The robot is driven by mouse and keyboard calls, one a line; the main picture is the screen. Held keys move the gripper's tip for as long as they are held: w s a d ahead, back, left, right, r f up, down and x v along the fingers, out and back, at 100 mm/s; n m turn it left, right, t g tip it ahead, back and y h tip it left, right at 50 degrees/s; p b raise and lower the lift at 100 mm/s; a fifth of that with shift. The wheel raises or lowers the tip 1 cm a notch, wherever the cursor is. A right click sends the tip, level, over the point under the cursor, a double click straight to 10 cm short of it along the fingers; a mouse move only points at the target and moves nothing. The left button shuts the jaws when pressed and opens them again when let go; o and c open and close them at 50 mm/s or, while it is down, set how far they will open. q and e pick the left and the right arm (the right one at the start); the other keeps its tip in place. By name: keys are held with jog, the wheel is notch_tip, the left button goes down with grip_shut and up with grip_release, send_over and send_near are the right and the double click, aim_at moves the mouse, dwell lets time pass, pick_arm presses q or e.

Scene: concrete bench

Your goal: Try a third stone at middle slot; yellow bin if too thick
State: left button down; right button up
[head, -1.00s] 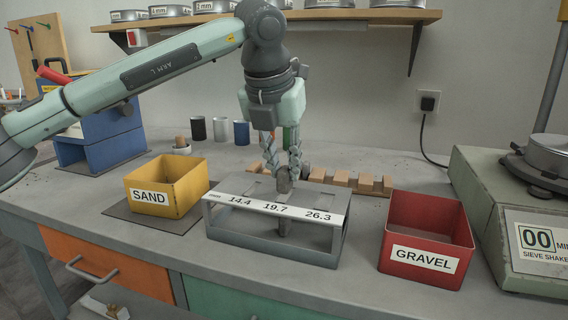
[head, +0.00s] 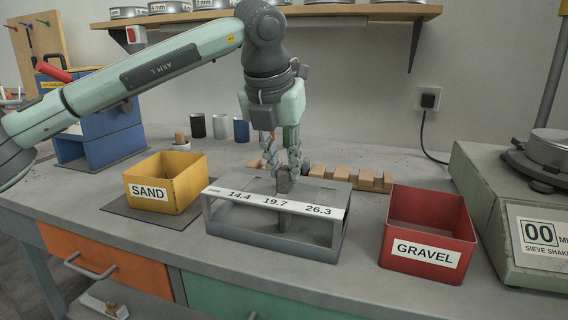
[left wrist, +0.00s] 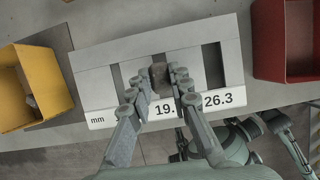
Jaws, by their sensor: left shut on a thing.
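A grey-brown stone (head: 284,184) is held between the fingertips of my left gripper (head: 283,172), which is shut on it. The grey slot gauge (head: 228,231) stands on the bench, its front strip marked 14.4, 19.7 and 26.3 mm. The stone is at the middle slot, behind the 19.7 mark. In the left wrist view the stone (left wrist: 159,77) sits across that slot, with the other slots uncovered on either side. Whether it goes down into the slot is hidden by the fingers. The yellow bin (head: 184,187) marked SAND stands left of the gauge.
A red bin (head: 424,259) marked GRAVEL stands right of the gauge. Several small cups (head: 220,127) stand further back left. A sieve shaker (head: 497,187) takes up the right end. Something greyish lies inside the yellow bin (left wrist: 46,82).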

aim_at(284, 169)
pick_arm(q)
jog(key=shift+r, duration=0.1)
dwell(0.4)
jog(key=shift+r+p, duration=1.85)
jog(key=shift+r, duration=1.55)
